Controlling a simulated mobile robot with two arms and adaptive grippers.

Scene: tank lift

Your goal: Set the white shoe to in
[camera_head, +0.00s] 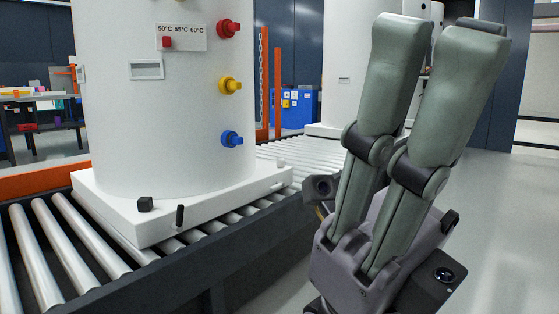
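A small white block (281,162) stands up at the right corner of the tank's white square base (240,198); it may be the white shoe, but I cannot tell for sure. A black cube (145,204) and a thin black upright piece (180,215) sit along the base's front edge. My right gripper (437,38) is large in the foreground at right, fingers pointing up, apart from the base. No held thing shows, and I cannot tell whether it is open or shut. My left gripper is not in view.
The white tank (165,100) carries red (228,28), yellow (230,86) and blue (231,139) knobs and stands on a roller conveyor (60,245). Another white tank (345,70) stands behind. Blue bins (300,108) are at the back. Open floor (510,220) lies right.

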